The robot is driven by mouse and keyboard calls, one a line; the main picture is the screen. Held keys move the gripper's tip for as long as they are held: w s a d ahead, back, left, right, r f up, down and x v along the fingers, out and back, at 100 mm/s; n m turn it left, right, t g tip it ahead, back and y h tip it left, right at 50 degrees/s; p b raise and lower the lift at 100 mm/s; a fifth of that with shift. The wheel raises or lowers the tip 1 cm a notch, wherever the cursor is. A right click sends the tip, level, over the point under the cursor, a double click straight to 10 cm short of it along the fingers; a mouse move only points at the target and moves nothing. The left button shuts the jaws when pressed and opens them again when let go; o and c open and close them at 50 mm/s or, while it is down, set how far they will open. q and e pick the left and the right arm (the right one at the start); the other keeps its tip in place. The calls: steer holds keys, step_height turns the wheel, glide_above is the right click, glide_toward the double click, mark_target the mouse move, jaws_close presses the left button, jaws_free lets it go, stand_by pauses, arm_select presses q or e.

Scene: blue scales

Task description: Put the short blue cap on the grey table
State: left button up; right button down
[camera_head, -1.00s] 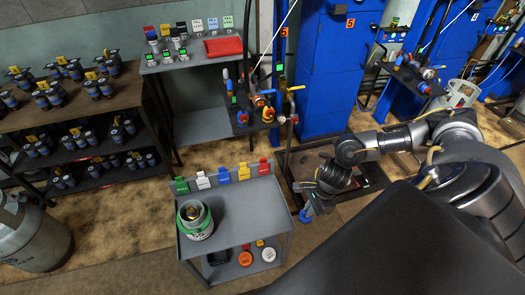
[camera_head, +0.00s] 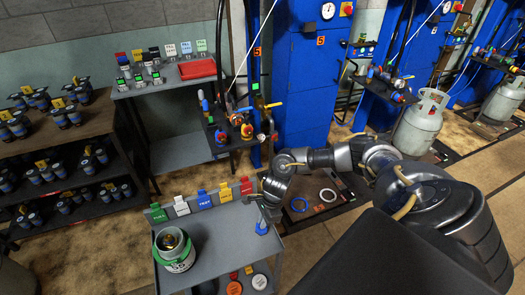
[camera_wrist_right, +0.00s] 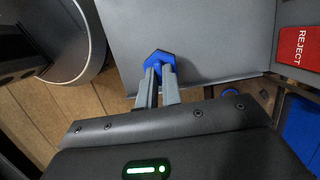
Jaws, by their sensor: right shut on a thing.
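The short blue cap (camera_head: 262,228) is in my right gripper (camera_head: 265,212), which is shut on it. It is over the right part of the grey table (camera_head: 218,232), close to the right edge. In the right wrist view the blue cap (camera_wrist_right: 157,62) sits between the fingertips (camera_wrist_right: 158,76), with the bare grey table top (camera_wrist_right: 205,40) behind it. I cannot tell whether the cap touches the top. My left gripper is in neither view.
A green-and-white cylinder (camera_head: 174,252) stands on the table's left side. Coloured label blocks, including a red one (camera_head: 246,186), line the back edge. The middle of the top is clear.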

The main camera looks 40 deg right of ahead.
steer(key=x, duration=0.1)
steer(key=b+x, duration=0.1)
steer(key=x, duration=0.1)
steer(key=shift+d+f, duration=0.3)
steer(key=shift+f, duration=0.1)
steer(key=shift+r, duration=0.15)
steer(key=shift+b, duration=0.3)
steer(key=c, duration=1.6)
jaws_free()
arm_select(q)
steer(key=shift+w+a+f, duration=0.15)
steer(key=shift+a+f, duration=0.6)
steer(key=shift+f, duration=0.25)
arm_select(e)
steer(key=shift+o, duration=0.2)
steer(key=shift+r+p, duration=0.1)
steer(key=shift+p, duration=0.25)
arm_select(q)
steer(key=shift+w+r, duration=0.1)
arm_select(e)
steer(key=v, duration=1.1)
steer(key=shift+d+r, duration=0.15)
steer(key=shift+r, duration=0.2)
